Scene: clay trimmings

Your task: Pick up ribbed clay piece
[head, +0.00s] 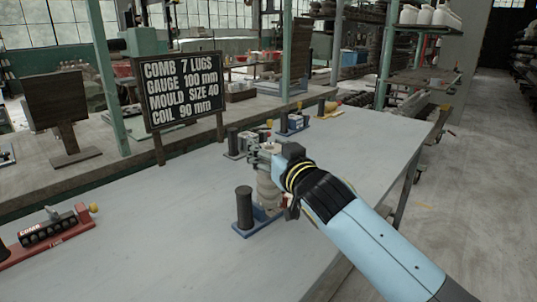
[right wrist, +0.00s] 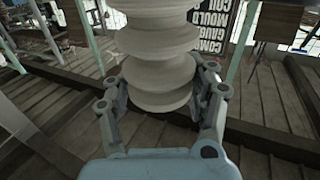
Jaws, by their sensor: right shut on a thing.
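The ribbed clay piece (right wrist: 158,62) is a pale, stacked-disc column that fills the upper middle of the right wrist view. My right gripper (right wrist: 160,100) has a finger on each side of it and is shut on it. In the head view the clay piece (head: 268,190) shows partly below my right gripper (head: 265,158), upright over a blue base (head: 258,222). I cannot tell whether it touches the base. My left gripper is not in view.
A dark cylinder (head: 244,207) stands on the blue base. A black sign (head: 183,90) stands behind on the left. A red comb fixture (head: 48,236) sits at the left front. More small fixtures (head: 292,124) stand farther back. The grey table (head: 150,235) is clear between them.

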